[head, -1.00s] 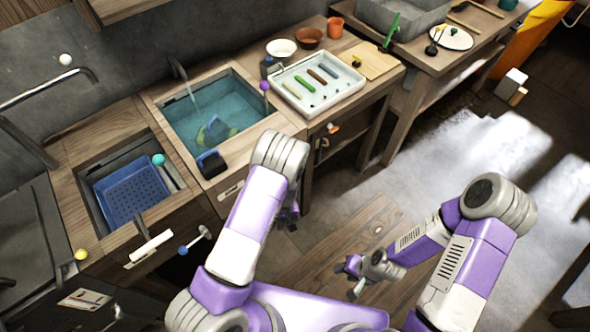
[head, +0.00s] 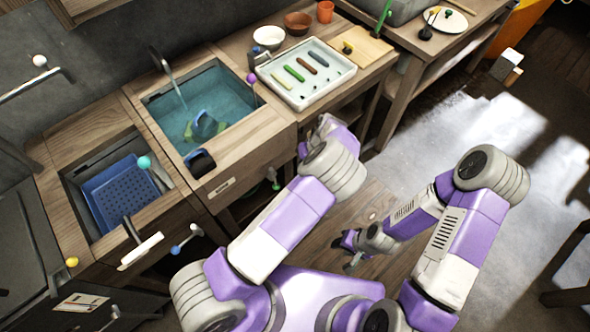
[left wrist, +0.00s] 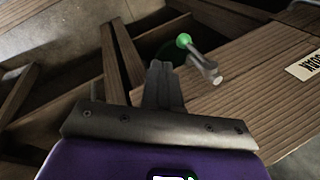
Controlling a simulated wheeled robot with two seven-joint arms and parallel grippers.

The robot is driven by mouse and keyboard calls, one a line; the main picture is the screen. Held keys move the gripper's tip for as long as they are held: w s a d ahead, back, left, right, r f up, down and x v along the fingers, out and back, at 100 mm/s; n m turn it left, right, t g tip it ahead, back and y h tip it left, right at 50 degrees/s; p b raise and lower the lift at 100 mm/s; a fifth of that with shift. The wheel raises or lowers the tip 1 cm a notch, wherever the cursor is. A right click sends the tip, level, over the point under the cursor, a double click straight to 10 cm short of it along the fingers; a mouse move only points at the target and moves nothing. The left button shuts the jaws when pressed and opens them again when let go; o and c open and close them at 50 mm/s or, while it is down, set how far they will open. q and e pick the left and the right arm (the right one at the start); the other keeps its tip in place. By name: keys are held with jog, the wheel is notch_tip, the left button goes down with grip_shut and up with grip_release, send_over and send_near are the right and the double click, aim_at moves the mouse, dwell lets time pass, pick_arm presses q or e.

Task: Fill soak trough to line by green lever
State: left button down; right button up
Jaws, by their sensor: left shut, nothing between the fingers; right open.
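The soak trough (head: 262,118) is a wood-rimmed sink holding teal water. A thin stream runs into it from the tap (head: 160,62). I cannot make out a fill line. The green lever (head: 275,186) is low on the bench front, right of the trough's label. In the left wrist view the green lever (left wrist: 184,41) has a round green knob and metal arm, just beyond and right of my left gripper (left wrist: 163,70), which is shut, empty and apart from it. In the head view my left arm hides that gripper's fingers. My right gripper (head: 356,252) is open and empty over the floor.
A blue-green object (head: 203,126) sits in the water, and a dark blue item (head: 200,162) is on the front rim. A blue basket (head: 125,193) lies in the left basin. A white tray (head: 301,92) is right of the trough. Other knobbed levers stand along the bench.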

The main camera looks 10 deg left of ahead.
aim_at(279, 185)
pick_arm(q)
jog(key=s+a+f+b, duration=0.2)
jog(key=a+f, duration=0.4)
jog(key=f, duration=0.2)
jog(key=shift+s+a, duration=0.25)
jog(key=shift+a, duration=0.1)
pick_arm(e)
jog(key=shift+f, duration=1.15)
pick_arm(q)
jog(key=shift+s, duration=0.1)
jog(key=shift+s, duration=0.1)
jog(key=shift+f+g, duration=0.15)
jog(key=shift+g, duration=0.15)
jog(key=shift+a, duration=0.1)
pick_arm(e)
jog(key=shift+w+d+r, duration=0.15)
jog(key=shift+w+d, duration=0.15)
jog(key=shift+w, duration=0.4)
